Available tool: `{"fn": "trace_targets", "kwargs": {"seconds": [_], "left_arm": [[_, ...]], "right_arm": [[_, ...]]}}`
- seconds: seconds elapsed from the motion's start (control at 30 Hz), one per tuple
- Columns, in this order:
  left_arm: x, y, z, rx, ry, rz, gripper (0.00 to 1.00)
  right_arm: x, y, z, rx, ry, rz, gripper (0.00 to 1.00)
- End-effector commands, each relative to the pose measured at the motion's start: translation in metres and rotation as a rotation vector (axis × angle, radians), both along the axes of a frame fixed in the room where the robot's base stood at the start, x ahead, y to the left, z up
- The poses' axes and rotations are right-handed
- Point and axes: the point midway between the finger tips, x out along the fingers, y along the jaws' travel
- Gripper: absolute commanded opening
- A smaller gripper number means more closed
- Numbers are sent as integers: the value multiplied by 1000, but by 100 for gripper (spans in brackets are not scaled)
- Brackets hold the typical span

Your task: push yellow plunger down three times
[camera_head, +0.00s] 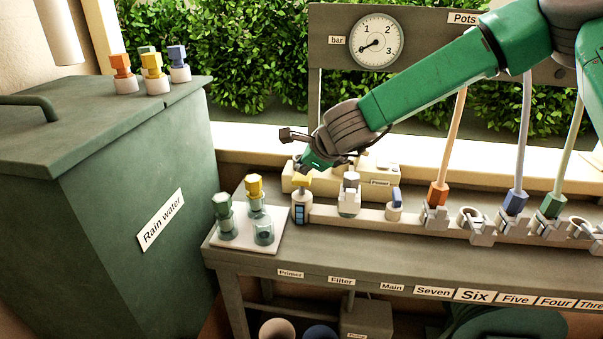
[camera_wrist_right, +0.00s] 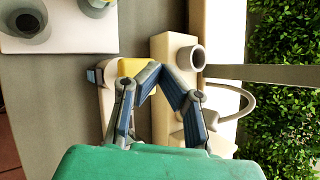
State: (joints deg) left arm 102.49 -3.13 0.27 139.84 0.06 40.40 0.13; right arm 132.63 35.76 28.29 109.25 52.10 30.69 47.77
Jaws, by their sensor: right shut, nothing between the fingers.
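The yellow plunger (camera_head: 302,178) tops a small pale primer body with a blue window (camera_head: 299,213), on the bench above the "Primer" label. It also shows in the right wrist view (camera_wrist_right: 131,67), partly covered by a finger. My right gripper (camera_head: 309,164) reaches in from the upper right, close above the plunger. In the wrist view its fingers (camera_wrist_right: 158,72) are shut with nothing between them, the tips beside and over the yellow cap's edge. I cannot tell whether they touch it. My left gripper is not in view.
A white tray (camera_head: 233,240) with green and yellow-capped jars stands left of the primer. A grey-topped filter (camera_head: 349,194) and a blue-topped valve (camera_head: 394,205) stand to its right. A pressure gauge (camera_head: 377,42) hangs behind. The rain water tank (camera_head: 120,215) stands left.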

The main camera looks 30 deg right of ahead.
Motion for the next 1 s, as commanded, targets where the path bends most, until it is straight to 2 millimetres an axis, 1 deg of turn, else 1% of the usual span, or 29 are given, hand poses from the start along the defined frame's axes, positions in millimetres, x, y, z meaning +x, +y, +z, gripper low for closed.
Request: {"fn": "trace_targets", "kwargs": {"seconds": [0.03, 0.1, 0.47, 1.0], "left_arm": [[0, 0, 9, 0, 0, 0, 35], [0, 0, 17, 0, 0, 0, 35], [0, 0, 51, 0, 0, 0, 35], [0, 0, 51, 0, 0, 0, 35]], "right_arm": [[0, 0, 10, 0, -1, 0, 0], [0, 0, 18, 0, -1, 0, 0], [0, 0, 52, 1, -1, 1, 0], [0, 0, 52, 0, 0, 0, 0]]}}
